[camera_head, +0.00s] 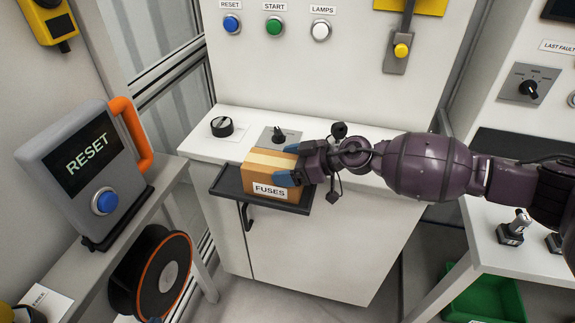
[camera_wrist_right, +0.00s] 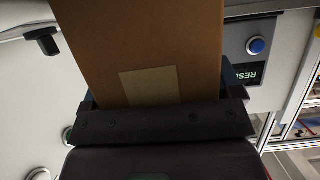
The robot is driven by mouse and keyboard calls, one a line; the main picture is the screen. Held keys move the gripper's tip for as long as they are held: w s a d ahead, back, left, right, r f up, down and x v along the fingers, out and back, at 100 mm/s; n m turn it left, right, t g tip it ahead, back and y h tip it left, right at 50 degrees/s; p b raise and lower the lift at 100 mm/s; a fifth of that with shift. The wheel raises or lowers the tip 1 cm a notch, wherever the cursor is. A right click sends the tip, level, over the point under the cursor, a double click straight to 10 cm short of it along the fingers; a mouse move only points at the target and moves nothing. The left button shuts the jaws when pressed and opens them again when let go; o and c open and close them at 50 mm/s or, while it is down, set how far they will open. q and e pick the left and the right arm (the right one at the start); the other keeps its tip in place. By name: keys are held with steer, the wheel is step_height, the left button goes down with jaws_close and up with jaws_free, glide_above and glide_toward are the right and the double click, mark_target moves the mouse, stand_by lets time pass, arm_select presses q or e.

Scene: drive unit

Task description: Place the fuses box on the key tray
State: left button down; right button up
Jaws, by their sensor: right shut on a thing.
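The fuses box (camera_head: 262,176), a brown carton with a tan tape strip and a FUSES label, is at the dark key tray (camera_head: 234,184) on the front of the white cabinet. The box covers the tray's middle and right; I cannot tell whether its underside touches the tray. My right gripper (camera_head: 288,168) is shut on the box, with its blue fingertips at the box's right side. In the right wrist view the box (camera_wrist_right: 150,45) fills the space between the fingers. My left gripper is not in view.
A black knob (camera_head: 222,126) and a small switch (camera_head: 279,136) sit on the ledge behind the tray. A grey RESET panel (camera_head: 85,170) with an orange handle stands on the left bench. A green bin (camera_head: 480,298) is below the right bench.

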steer(key=o, duration=0.9)
steer(key=v, duration=1.2)
steer(key=s+a+f+m+t+y, duration=0.1)
steer(key=s+a+f+m+t, duration=0.35)
steer(key=s+t, duration=0.2)
steer(key=s+d+f+m+h, duration=0.9)
steer(key=s+d+f+h, duration=0.5)
steer(key=s+d+f, duration=0.4)
steer(key=shift+d+f+t+p, duration=0.35)
steer(key=shift+f+t+p, duration=0.1)
steer(key=shift+f, duration=0.35)
